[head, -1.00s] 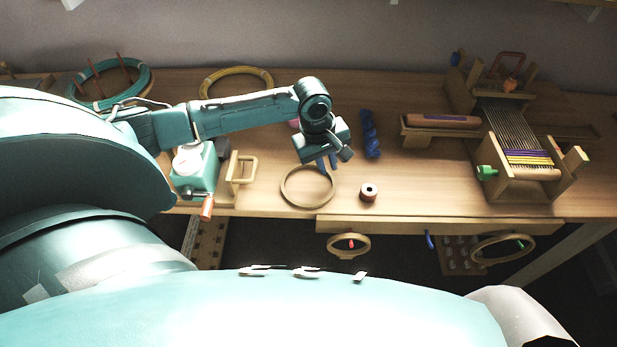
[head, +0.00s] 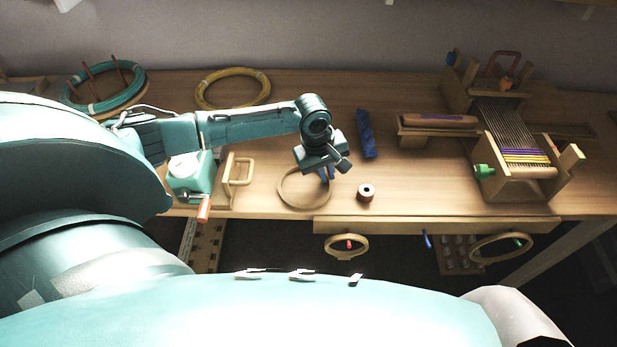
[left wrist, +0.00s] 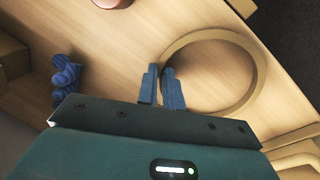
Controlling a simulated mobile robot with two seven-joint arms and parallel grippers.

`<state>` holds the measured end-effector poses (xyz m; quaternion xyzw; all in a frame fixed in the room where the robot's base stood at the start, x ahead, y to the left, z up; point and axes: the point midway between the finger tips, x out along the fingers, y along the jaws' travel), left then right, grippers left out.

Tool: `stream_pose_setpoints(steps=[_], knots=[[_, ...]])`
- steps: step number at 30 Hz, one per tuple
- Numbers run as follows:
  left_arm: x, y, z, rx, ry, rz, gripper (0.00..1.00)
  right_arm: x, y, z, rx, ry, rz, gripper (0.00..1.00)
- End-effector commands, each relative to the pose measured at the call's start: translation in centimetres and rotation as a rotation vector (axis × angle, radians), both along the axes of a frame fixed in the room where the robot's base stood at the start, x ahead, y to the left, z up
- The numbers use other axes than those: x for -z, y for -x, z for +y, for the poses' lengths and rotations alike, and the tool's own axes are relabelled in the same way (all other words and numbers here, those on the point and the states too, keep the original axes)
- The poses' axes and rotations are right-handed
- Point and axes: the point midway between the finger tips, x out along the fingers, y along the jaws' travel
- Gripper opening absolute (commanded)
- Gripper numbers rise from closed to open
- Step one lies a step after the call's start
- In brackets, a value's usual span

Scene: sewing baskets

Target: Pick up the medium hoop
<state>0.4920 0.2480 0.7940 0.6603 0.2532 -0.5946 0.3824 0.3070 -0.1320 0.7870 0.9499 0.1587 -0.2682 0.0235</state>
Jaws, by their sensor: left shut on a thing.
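The medium hoop (head: 281,197) is a plain round wooden ring near the front edge of the table. It also shows in the left wrist view (left wrist: 256,83). My left gripper (head: 327,173) points down at the hoop's right rear rim as the head view shows it. In the left wrist view its blue fingers (left wrist: 162,82) are closed on the rim, one on each side. The hoop looks flat, at or very near the tabletop; I cannot tell any gap. My right gripper is not in view.
A thread spool (head: 366,192) stands right of the hoop, and blue yarn (head: 367,135) lies behind it. A wooden handle (head: 240,169) and a teal device (head: 192,172) are to the left. A loom (head: 515,150) stands at right. Two hoops (head: 347,257) (head: 503,261) hang below the front edge.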

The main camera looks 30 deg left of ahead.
Motion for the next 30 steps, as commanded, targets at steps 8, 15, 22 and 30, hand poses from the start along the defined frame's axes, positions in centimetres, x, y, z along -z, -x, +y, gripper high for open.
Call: stream_pose_setpoints(steps=[8,15,22,30], knots=[[-2.0,-0.1,0.0,0.000,0.001,-0.004,0.00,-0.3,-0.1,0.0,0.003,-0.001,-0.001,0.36],[-6.9,-0.1,0.0,0.001,0.001,-0.003,0.00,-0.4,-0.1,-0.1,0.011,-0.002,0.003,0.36],[-9.7,-0.1,0.0,-0.001,0.001,-0.001,0.00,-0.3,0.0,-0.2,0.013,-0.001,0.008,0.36],[-10.1,0.0,0.0,-0.001,0.000,0.000,0.00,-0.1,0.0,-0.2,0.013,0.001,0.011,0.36]])
